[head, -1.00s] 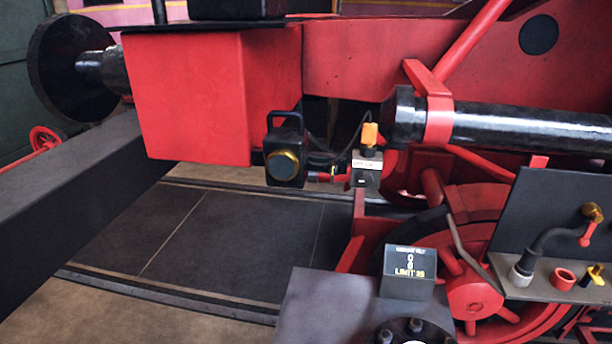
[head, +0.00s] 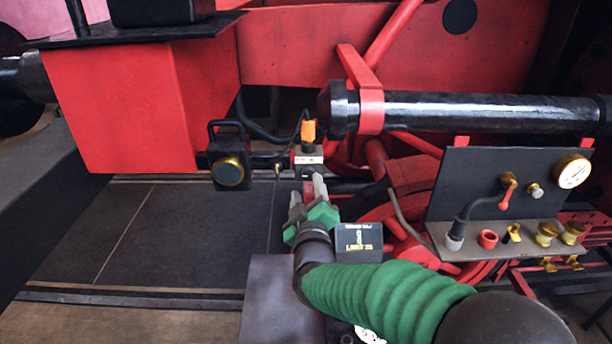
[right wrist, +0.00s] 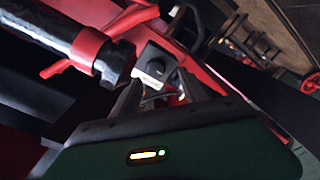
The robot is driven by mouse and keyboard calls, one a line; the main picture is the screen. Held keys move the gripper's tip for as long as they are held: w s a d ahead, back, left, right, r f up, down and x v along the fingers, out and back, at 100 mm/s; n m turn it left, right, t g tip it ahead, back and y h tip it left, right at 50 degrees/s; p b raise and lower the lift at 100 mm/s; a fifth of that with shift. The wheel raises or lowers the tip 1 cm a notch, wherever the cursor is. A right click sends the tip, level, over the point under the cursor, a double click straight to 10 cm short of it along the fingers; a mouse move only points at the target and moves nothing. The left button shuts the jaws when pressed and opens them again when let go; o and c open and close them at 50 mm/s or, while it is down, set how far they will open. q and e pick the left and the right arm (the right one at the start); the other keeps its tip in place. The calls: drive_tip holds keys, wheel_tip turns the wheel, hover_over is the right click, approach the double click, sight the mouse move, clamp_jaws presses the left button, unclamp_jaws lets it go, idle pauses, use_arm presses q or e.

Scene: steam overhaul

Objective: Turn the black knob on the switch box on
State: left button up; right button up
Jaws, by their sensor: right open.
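The switch box (head: 309,160) is a small grey box with a pale label strip and an orange piece on top, beside the left end of the black cylinder. My right gripper (head: 308,190) is just below and in front of it, fingers pointing up at it, open and empty. In the right wrist view the switch box (right wrist: 154,64) lies just beyond and between the open fingertips of my right gripper (right wrist: 159,82). The black knob is not clear: the fingers crowd it in the head view and it blends into dark surfaces in the wrist view. My left gripper is out of view.
A black lamp (head: 230,165) hangs left of the switch box. The black cylinder (head: 460,113) runs to the right. A display box (head: 358,243) stands below, close to my right arm. A panel (head: 440,205) with a gauge and fittings is at right.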

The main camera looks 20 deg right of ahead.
sight(309, 177)
drive_tip(key=x, duration=0.3)
drive_tip(key=shift+w+d+p, duration=0.25)
drive_tip(key=shift+d+p, duration=0.15)
drive_tip(key=shift+d, duration=0.1)
drive_tip(key=shift+w+d+f, duration=0.1)
drive_tip(key=shift+w+d, duration=0.05)
drive_tip(key=shift+d, duration=0.25)
drive_tip(key=shift+a, duration=0.45)
drive_tip(key=c, duration=0.9)
drive_tip(key=shift+c, duration=1.1)
drive_tip(key=shift+d, duration=0.1)
clamp_jaws()
